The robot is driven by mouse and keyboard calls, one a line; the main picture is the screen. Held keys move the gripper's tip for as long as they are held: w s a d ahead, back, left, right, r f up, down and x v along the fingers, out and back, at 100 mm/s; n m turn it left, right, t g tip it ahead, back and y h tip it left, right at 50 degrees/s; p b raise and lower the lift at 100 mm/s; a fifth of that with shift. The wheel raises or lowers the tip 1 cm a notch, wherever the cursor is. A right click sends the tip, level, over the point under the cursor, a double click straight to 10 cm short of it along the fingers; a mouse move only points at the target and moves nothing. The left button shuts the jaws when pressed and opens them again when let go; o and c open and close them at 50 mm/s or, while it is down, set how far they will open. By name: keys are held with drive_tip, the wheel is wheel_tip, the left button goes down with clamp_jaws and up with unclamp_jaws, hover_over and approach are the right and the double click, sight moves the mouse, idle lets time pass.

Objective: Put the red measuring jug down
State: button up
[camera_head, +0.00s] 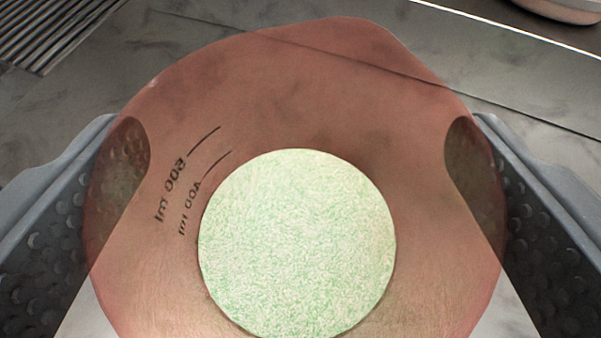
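The red measuring jug (330,85) fills the middle of the view, seen from above into its open mouth. Its wall is see-through, with "500 ml" and "400 ml" marks on the left side. A pale, green-speckled round patch (297,245) shows inside it; I cannot tell whether it is powder or the bottom of the jug. My gripper (298,135) has one grey, dimpled finger on each side of the jug. Both fingertips show through the red wall and appear pressed against it. The jug's underside is hidden, so I cannot tell whether it touches the surface below.
A grey, stained surface (130,60) lies beneath and around the jug, with a dark seam crossing it. A slotted metal grate (50,25) is at the top left. Part of a rounded pinkish-beige object (565,8) shows at the top right corner.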

sight(296, 147)
drive_tip(key=shift+f, duration=1.65)
drive_tip(key=o, duration=1.7)
drive_tip(key=shift+f, duration=0.1)
drive_tip(key=shift+o, duration=0.2)
drive_tip(key=shift+s+r, duration=0.3)
drive_tip(key=v, duration=1.1)
drive_tip(key=shift+s, duration=0.2)
